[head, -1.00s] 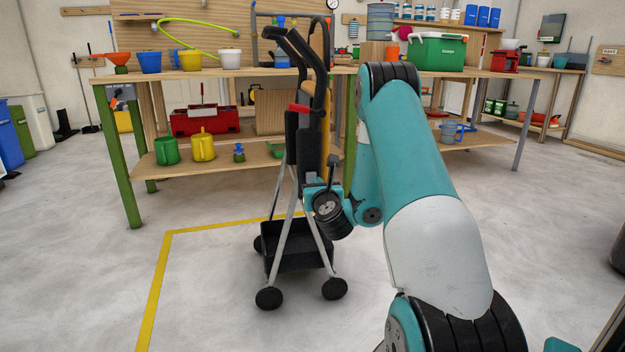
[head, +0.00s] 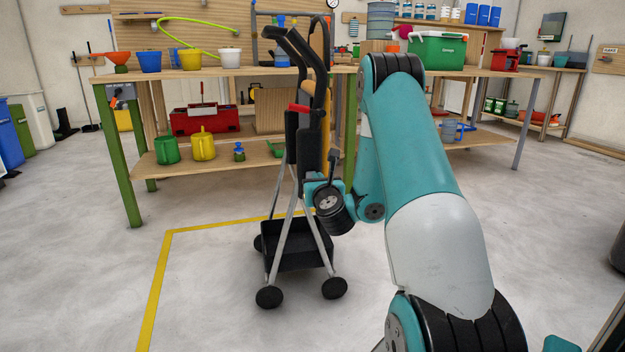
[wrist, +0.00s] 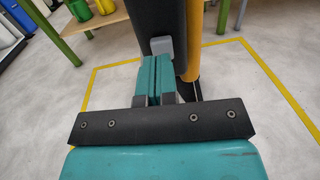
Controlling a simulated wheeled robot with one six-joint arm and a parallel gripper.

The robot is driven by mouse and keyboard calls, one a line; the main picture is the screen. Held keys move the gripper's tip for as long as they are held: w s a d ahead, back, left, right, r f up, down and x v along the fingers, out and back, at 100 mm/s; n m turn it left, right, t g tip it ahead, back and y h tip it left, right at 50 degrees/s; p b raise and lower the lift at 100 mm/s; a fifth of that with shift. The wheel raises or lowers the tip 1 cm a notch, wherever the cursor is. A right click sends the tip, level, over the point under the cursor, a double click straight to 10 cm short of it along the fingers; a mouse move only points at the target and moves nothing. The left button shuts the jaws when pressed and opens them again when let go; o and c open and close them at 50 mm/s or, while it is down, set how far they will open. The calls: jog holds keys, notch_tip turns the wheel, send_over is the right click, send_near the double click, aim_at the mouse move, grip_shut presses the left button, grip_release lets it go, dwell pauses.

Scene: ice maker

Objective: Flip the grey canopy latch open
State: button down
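The grey latch (wrist: 162,46) is a small block on the face of a dark upright panel (wrist: 158,18) in the wrist view. My gripper (wrist: 156,60) has its two teal fingers side by side with only a thin dark line between them. Their tips lie just below the latch in the picture; I cannot tell whether they touch it. In the head view the panel belongs to a black folding cart (head: 308,150), and my wrist is at its right side. The latch and my fingertips cannot be made out there.
A yellow upright (wrist: 194,40) runs beside the dark panel. The cart has a black lower tray (head: 290,255) and wheels, inside yellow floor lines (head: 158,275). A wooden workbench (head: 215,75) with buckets and boxes stands behind. The floor at left is clear.

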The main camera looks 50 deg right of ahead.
jog(key=b+v, duration=0.7)
jog(key=shift+b, duration=0.4)
jog(key=shift+w+a, duration=0.1)
